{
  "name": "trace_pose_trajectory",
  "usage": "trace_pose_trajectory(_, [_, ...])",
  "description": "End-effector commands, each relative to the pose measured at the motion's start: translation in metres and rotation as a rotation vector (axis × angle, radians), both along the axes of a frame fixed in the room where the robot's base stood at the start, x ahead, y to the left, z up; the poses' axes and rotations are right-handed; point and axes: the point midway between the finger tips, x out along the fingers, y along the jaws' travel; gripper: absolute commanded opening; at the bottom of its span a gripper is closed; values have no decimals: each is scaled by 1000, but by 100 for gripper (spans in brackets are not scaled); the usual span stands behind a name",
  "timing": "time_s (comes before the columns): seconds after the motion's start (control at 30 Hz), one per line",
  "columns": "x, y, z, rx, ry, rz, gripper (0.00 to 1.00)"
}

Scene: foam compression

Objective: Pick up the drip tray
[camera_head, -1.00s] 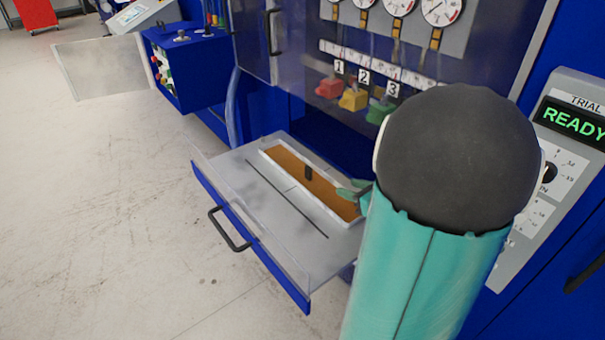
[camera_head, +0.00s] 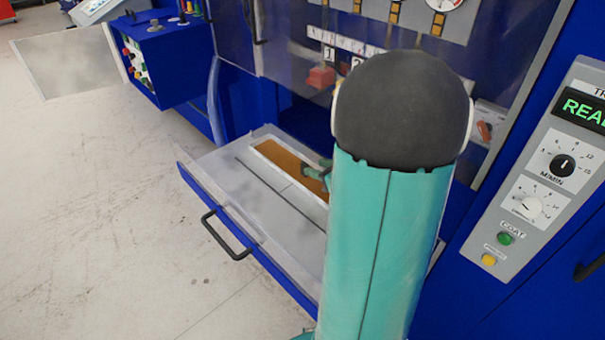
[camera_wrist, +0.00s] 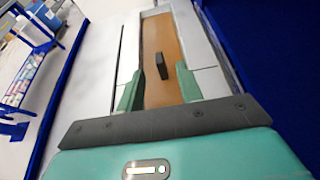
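The drip tray is a long, shallow tray with a pale rim and a brown inside, lying in the pulled-out drawer. It shows in the head view (camera_head: 272,152) and in the wrist view (camera_wrist: 162,35). A small dark upright grip (camera_wrist: 162,66) stands at the middle of its brown floor. My gripper (camera_wrist: 160,72) is open, its two green fingers well apart. In the wrist view the grip appears between the fingertips, with gaps on both sides; whether the fingers are level with it in depth I cannot tell. In the head view my arm hides the tray's near right end.
The drawer (camera_head: 225,178) has clear low walls and a black front handle (camera_head: 222,238). The blue machine rises behind it, with a red block (camera_head: 321,77) on it. A control panel (camera_head: 540,165) stands at the right. The floor at left is clear.

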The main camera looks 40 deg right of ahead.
Motion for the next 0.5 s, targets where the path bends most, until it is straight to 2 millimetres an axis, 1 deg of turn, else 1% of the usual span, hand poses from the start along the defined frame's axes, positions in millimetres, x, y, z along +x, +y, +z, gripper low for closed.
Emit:
trace_pose_trajectory(0.03, [9,1,-5,3,2,1,36])
trace_pose_trajectory(0.1, [19,1,-9,1,1,2,36])
trace_pose_trajectory(0.2, [29,1,-13,0,1,1,36])
trace_pose_trajectory(0.37, [40,2,-18,0,1,0,36])
trace_pose_trajectory(0.5, [60,4,-30,1,1,3,36])
